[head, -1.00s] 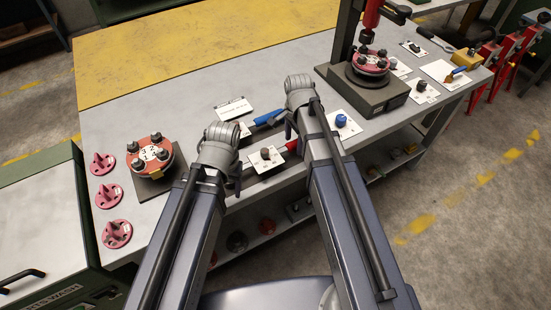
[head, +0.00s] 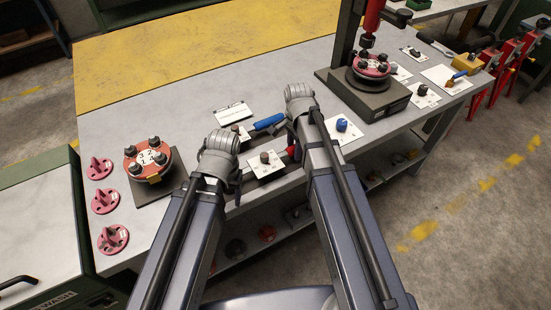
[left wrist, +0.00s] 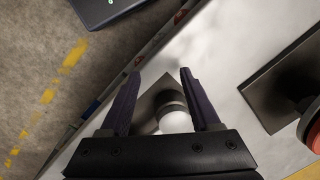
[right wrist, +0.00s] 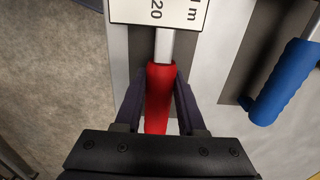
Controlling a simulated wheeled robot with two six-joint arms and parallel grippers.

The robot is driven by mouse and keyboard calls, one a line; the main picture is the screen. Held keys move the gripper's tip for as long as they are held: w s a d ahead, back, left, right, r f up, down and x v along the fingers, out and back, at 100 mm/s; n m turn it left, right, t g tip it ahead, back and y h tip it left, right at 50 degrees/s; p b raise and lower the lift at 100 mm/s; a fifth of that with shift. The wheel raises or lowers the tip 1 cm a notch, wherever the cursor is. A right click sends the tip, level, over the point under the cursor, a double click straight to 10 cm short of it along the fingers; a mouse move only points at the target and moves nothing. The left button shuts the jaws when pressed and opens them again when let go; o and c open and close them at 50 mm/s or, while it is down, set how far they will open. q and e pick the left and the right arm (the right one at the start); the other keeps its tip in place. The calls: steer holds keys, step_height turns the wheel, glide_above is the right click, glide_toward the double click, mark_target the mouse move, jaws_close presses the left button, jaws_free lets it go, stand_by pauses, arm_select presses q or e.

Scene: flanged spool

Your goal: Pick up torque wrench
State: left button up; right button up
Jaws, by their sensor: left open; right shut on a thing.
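The torque wrench shows its red handle (right wrist: 160,98) and a bright metal shaft in the right wrist view. A white card marked 20 overlaps the shaft there. My right gripper (right wrist: 158,105) is shut on the red handle, with a finger on each side. In the head view the red handle (head: 291,151) shows beside my right gripper (head: 293,140). My left gripper (left wrist: 160,100) is open near the table's front edge. A grey rounded part with a pale end (left wrist: 174,118) lies between its fingers in view; I cannot tell what it is.
A blue-handled tool (right wrist: 285,85) lies beside the red one. A red flanged spool (head: 148,157) stands left on a dark plate, with pink flanges (head: 105,200) nearby. A press (head: 365,95) stands at the right. The yellow mat (head: 190,50) is clear.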

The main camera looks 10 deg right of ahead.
jaws_close()
arm_select(q)
steer(key=shift+r, duration=0.2)
arm_select(e)
steer(key=shift+r, duration=0.15)
